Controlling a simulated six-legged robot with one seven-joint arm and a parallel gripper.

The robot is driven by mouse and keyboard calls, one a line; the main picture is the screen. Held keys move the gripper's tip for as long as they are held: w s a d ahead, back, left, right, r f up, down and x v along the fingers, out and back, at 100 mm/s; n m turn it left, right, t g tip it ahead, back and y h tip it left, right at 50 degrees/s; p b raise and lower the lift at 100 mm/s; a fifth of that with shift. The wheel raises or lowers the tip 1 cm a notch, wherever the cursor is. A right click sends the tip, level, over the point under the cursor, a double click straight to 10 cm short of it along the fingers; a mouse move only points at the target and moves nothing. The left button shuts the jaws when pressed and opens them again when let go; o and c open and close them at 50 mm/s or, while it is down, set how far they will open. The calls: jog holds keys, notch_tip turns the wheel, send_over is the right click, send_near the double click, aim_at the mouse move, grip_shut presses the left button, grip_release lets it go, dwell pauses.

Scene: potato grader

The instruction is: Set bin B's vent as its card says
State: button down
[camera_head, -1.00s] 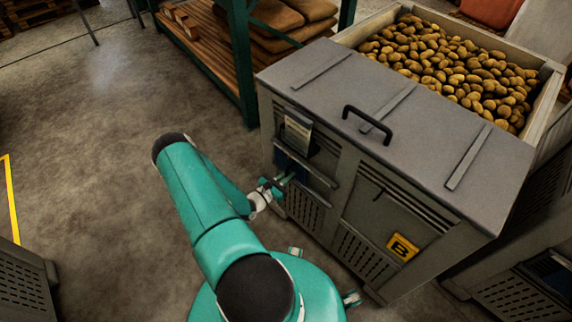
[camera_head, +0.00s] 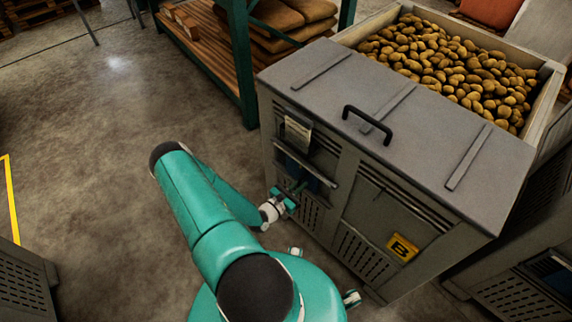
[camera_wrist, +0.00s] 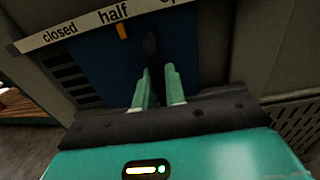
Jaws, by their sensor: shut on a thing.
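Bin B (camera_head: 365,205) is a grey slatted box with a yellow B plate (camera_head: 402,248) on its front. A pale card (camera_head: 298,131) sits at its upper left, too small to read. The blue vent slide (camera_head: 303,173) lies below the card and also shows in the wrist view (camera_wrist: 90,58). Above it, the scale strip (camera_wrist: 78,27) reads "closed", "half" and a cut-off third word. The slide's orange pointer (camera_wrist: 122,31) stands under "half". My gripper (camera_wrist: 158,73) is shut on the dark vent handle (camera_wrist: 151,48), partly hidden between the fingers.
A grey lid with a black handle (camera_head: 367,122) tops the bin. A potato crate (camera_head: 551,90) stands behind it, and a green rack (camera_head: 240,60) with sacks is at back left. Another grey bin (camera_head: 525,285) is at lower right.

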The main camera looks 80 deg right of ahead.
jog(key=shift+s+a, duration=0.2)
jog(key=shift+s, duration=0.15)
jog(key=shift+a, duration=0.1)
jog(key=shift+s+a, duration=0.5)
jog(key=shift+s, duration=0.3)
jog(key=shift+s+a, duration=0.55)
jog(key=shift+s, duration=0.3)
jog(key=shift+s+a, duration=0.5)
jog(key=shift+s, duration=0.3)
jog(key=c, duration=0.8)
grip_release()
jog(key=v, duration=2.3)
